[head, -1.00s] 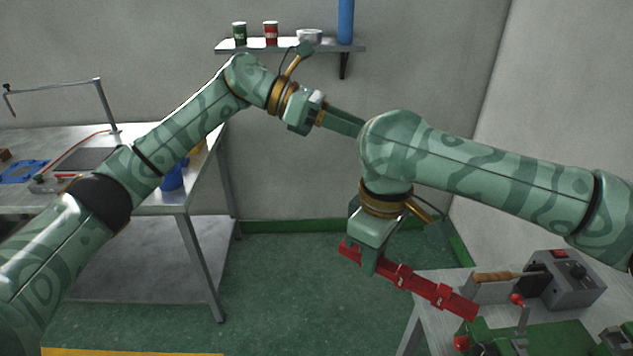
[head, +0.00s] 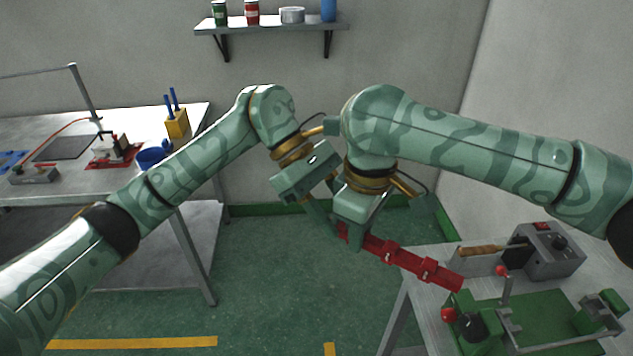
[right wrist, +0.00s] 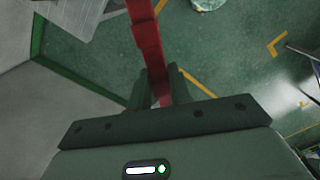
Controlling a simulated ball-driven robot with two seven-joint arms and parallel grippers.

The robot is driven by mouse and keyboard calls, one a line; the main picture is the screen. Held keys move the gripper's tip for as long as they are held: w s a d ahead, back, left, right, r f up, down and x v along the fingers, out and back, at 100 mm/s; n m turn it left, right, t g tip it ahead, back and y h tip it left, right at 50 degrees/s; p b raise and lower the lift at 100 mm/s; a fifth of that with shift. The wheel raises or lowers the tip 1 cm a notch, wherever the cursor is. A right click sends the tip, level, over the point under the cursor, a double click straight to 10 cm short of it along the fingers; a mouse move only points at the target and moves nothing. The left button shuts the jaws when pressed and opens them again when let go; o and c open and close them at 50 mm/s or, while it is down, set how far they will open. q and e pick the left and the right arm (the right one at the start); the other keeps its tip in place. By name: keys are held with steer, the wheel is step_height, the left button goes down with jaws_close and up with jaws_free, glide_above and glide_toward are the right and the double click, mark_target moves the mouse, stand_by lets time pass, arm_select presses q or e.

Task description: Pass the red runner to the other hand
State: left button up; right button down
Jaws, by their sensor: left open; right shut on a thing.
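The red runner (head: 405,260) is a long notched red bar, slanting down to the right in the head view. My right gripper (head: 352,240) is shut on the runner near its upper left end. In the right wrist view the runner (right wrist: 148,45) runs up from between the right fingers (right wrist: 161,90). My left gripper (head: 326,213) is open, close to the left of the right gripper and near the runner's left end. Its fingertips are partly hidden, and I cannot tell whether they touch the runner.
Below the runner at right stands a grey bench with a green fixture (head: 540,325), a grey control box (head: 545,250) and a wooden-handled tool (head: 483,251). A left workbench holds a blue cup (head: 152,155) and a yellow holder (head: 177,124). A shelf (head: 270,26) hangs behind.

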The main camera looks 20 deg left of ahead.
arm_select(q)
steer(key=shift+x, duration=1.25)
steer(key=c, duration=0.7)
steer(key=o, duration=0.7)
